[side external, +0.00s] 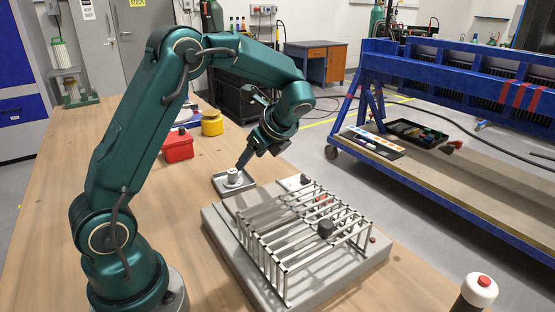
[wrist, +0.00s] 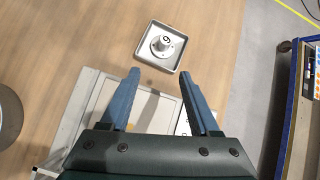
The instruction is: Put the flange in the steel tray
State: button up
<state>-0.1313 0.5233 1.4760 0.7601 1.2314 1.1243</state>
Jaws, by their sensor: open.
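The flange (side external: 233,176), a pale grey round part with a raised hub, rests inside the small square steel tray (side external: 220,190) on the wooden table. In the wrist view the flange (wrist: 164,44) sits hub up near the middle of the tray (wrist: 142,52), within its rim. My gripper (wrist: 160,74) is open, its two blue fingers spread with nothing between them. In the side view my gripper (side external: 257,156) hangs above and just right of the tray, apart from the flange.
The rotary jig, a grey base (side external: 217,232) with a cage of metal bars (side external: 262,252), stands right of and nearer than the tray. A red box (side external: 178,147) and a yellow pot (side external: 212,124) stand behind the tray. The table left of the tray is clear.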

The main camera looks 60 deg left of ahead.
jog(key=s+d+r+n+t+h, duration=0.2)
jog(key=s+d+n+t+h, duration=0.1)
jog(key=s+d+n, duration=0.4)
jog(key=s+d+r+n+t+h, duration=0.2)
jog(key=s+d+n+h, duration=0.3)
jog(key=d, duration=0.7)
jog(key=s+n+t, duration=0.1)
jog(key=n, duration=0.1)
jog(key=shift+s+r+n, duration=0.2)
jog(key=shift+s+n, duration=0.15)
jog(key=shift+n, duration=0.05)
jog(key=shift+c, duration=0.3)
